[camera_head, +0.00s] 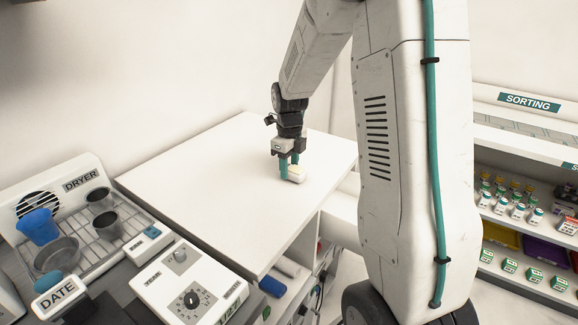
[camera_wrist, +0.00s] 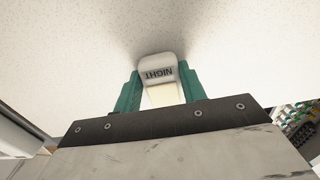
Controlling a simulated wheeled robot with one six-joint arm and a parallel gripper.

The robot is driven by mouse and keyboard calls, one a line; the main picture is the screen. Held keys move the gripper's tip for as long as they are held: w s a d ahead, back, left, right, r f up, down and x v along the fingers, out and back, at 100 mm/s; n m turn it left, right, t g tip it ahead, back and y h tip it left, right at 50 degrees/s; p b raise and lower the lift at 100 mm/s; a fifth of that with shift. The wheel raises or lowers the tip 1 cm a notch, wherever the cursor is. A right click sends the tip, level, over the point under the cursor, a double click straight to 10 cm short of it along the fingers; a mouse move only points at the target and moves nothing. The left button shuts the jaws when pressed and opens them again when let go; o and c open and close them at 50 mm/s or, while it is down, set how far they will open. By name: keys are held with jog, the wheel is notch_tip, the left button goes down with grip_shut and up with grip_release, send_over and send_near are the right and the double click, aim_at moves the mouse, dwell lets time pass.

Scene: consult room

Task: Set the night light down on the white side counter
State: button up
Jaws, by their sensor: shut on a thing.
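The night light (camera_head: 297,173) is a small white block with a cream panel. In the wrist view the night light (camera_wrist: 158,70) shows the word NIGHT on its white end. My gripper (camera_head: 289,172) has teal fingers, one on each side of the night light, and is shut on it. The wrist view shows the same gripper (camera_wrist: 160,95) from behind. The white side counter (camera_head: 225,180) is directly below the night light. The night light is at or just above the counter top; I cannot tell whether it touches.
A dryer rack (camera_head: 85,225) with cups and a bowl stands at the left. Sorting shelves (camera_head: 525,200) with bottles are at the right. The counter top around my gripper is clear.

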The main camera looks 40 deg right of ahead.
jog(key=shift+f, duration=0.2)
jog(key=o, duration=1)
jog(key=shift+r, duration=0.15)
notch_tip(320, 180, up, 12)
jog(key=s+a+r+n, duration=0.5)
jog(key=s+a+n, duration=0.2)
jog(key=s+n, duration=0.15)
jog(key=s+a+n, duration=0.3)
jog(key=s+n, duration=0.3)
jog(key=n, duration=0.1)
jog(key=s+a+n, duration=0.3)
jog(key=s+n, duration=0.4)
jog(key=n, duration=0.1)
jog(key=s+a+f+n+t, duration=0.1)
jog(key=s+a+n, duration=0.2)
jog(key=s+n, duration=0.4)
jog(key=shift+s+a+n, duration=0.15)
jog(key=shift+a+n, duration=0.15)
jog(key=shift+n, duration=0.45)
